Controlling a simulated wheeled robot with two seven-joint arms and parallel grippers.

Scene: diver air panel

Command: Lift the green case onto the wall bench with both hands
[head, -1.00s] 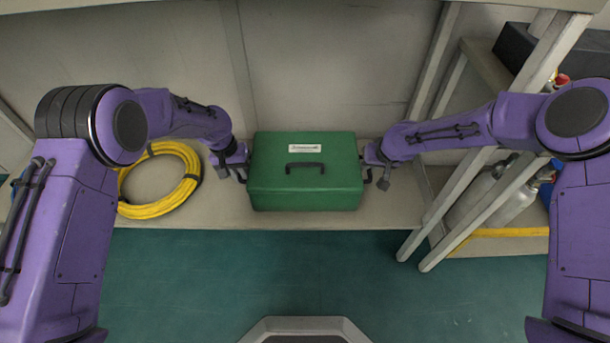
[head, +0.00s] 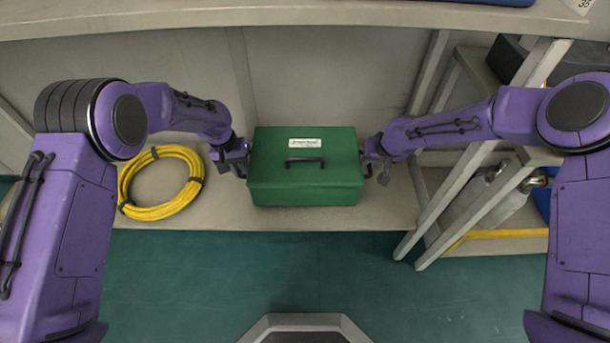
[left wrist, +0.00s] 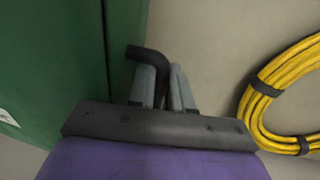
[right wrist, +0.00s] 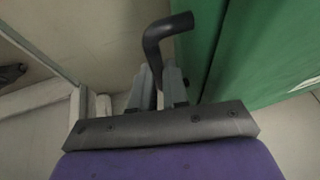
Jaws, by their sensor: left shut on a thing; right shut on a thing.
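The green case (head: 305,185) is upright between my grippers, over the lower pale shelf (head: 225,215); any gap beneath it is hard to judge. My left gripper (head: 240,168) is shut on the black side handle (left wrist: 147,57) at the case's left. My right gripper (head: 371,170) is shut on the black side handle (right wrist: 162,32) at its right. The case also shows in the left wrist view (left wrist: 55,60) and right wrist view (right wrist: 265,50). A higher pale surface, seemingly the wall bench (head: 250,18), crosses the top of the head view, above and beyond the case.
A coiled yellow hose (head: 125,190) lies on the lower shelf, left of the case. Pale slanted posts (head: 460,195) and a rack with grey cylinders (head: 505,210) stand at the right. A blue thing (head: 490,1) shows at the top edge. The teal floor (head: 200,270) in front looks clear.

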